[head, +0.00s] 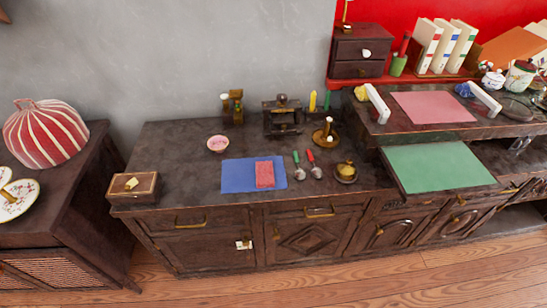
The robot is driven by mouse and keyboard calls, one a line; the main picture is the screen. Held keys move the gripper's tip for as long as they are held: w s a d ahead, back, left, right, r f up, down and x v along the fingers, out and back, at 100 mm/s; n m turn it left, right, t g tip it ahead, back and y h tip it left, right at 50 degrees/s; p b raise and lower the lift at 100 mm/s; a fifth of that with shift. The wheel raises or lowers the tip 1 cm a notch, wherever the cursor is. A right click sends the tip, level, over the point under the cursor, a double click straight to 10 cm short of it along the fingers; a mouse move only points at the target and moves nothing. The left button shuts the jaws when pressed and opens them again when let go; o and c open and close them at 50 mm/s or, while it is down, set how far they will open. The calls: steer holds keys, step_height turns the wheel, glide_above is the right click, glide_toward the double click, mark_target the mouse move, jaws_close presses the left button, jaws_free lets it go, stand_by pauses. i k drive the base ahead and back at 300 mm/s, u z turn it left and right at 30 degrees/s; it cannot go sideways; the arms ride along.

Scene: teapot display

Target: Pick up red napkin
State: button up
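The red napkin (264,174) is a small folded red rectangle. It lies flat on the right half of a blue mat (238,177) on the dark wooden cabinet (190,165). Nothing covers the napkin. My gripper is not in view.
Two small spoons with green (296,158) and red (311,157) handles lie just right of the mat. A brass lidded pot (346,172) stands beyond them. A pink bowl (217,143) stands behind the mat, a wooden box (133,187) at the left. A raised shelf holds a pink mat (433,107).

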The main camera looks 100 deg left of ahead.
mark_target(264, 171)
steer(key=u, duration=0.05)
steer(key=k, duration=0.45)
steer(key=z, duration=0.55)
steer(key=i, duration=0.15)
steer(key=u, duration=3)
steer(key=i, duration=1)
steer(key=z, duration=0.25)
steer(key=k, duration=0.9)
steer(key=u, duration=0.15)
steer(key=i, duration=0.45)
steer(key=u, duration=0.05)
